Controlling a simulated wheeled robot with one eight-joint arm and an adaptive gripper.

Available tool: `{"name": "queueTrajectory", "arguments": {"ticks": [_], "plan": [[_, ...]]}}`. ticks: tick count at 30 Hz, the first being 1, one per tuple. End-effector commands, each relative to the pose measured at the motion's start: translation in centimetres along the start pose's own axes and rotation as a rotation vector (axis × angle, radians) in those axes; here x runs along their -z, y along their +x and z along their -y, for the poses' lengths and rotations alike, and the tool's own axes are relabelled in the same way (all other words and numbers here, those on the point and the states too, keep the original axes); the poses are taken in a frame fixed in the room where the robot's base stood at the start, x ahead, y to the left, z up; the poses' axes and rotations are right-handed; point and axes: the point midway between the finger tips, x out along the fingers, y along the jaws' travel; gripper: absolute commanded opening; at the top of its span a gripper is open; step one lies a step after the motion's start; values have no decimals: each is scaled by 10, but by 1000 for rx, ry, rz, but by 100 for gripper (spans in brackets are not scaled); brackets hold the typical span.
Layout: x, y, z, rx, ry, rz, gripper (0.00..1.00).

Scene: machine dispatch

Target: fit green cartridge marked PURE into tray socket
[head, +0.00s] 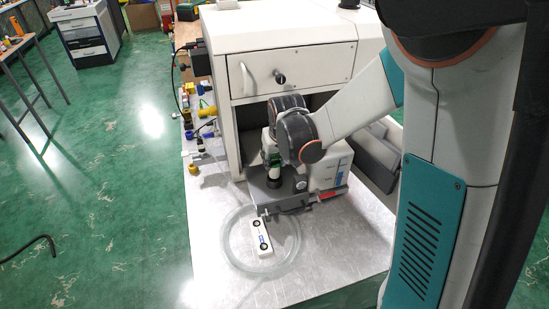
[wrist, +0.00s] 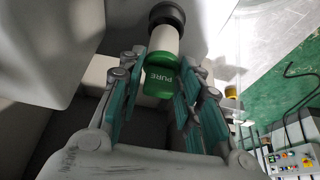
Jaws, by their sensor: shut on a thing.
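The green cartridge marked PURE (wrist: 160,82) is between the fingers of my gripper (wrist: 161,66) in the wrist view. It has a green labelled end, a white body and a black far end. In the head view my gripper (head: 275,153) is at the front of the white machine, shut on the cartridge (head: 274,169). The cartridge looks roughly upright over a dark grey tray (head: 262,197) that sticks out from the machine's lower opening. The socket is hidden by the cartridge and gripper, so I cannot tell whether the black end is inside it.
A red-handled item (head: 333,193) lies at the tray's right. In front, a white block with black round spots (head: 261,236) lies inside a clear ring (head: 233,257) on the metal table (head: 210,285). Valves and fittings (head: 207,112) line the left edge. The machine's cabinet (head: 290,72) rises above the arm.

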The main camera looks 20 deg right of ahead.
Motion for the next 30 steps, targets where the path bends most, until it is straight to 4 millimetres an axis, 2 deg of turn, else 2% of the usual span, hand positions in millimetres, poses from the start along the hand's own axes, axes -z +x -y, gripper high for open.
{"name": "queueTrajectory", "arguments": {"ticks": [30], "plan": [[-5, 13, 0, 0, 0, 0, 2]]}}
